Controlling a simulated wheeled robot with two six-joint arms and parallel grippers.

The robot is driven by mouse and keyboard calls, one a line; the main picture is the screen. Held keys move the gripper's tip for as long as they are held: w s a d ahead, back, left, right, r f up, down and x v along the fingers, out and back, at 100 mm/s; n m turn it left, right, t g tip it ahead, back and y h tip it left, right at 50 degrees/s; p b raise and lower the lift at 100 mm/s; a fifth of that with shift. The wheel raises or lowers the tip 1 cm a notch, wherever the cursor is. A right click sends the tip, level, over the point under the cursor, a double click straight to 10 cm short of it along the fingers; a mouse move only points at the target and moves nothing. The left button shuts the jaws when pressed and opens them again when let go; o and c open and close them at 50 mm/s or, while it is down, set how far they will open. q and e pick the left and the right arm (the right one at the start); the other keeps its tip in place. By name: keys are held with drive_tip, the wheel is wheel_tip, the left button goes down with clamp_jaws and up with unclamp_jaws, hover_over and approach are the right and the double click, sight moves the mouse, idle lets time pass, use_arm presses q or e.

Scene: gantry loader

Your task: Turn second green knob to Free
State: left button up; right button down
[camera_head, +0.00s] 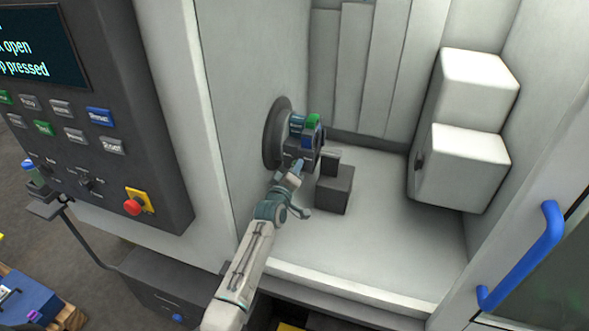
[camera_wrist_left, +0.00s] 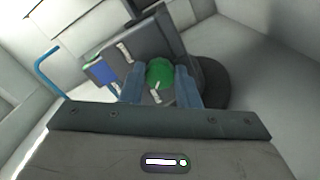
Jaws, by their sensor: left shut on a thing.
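A round green knob (camera_wrist_left: 160,73) sits on a dark grey face of the block on the round chuck, in the left wrist view. My left gripper (camera_wrist_left: 160,86) has its two blue fingers on either side of this knob and is shut on it. A white mark (camera_wrist_left: 155,94) lies just below the knob; its lettering is too small to read. In the head view my left gripper (camera_head: 297,168) reaches the lower side of the block (camera_head: 307,138), which shows blue and green patches. The gripped knob is hidden there. My right gripper is not in view.
The dark chuck disc (camera_head: 275,135) is on the left wall of the machine. A dark grey stand (camera_head: 334,188) is close right of my gripper. White boxes (camera_head: 462,165) stand at the right. The door has a blue handle (camera_head: 525,260). A control panel (camera_head: 95,130) is at the left.

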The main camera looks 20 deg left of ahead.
use_arm(q)
drive_tip(key=o, duration=1)
drive_tip(key=shift+c, duration=0.2)
drive_tip(key=shift+s, duration=0.1)
drive_tip(key=s+b, duration=0.2)
drive_tip(key=s, duration=0.8)
drive_tip(key=shift+s+a+b, duration=0.25)
drive_tip(key=shift+s+b, duration=0.05)
drive_tip(key=shift+b, duration=0.05)
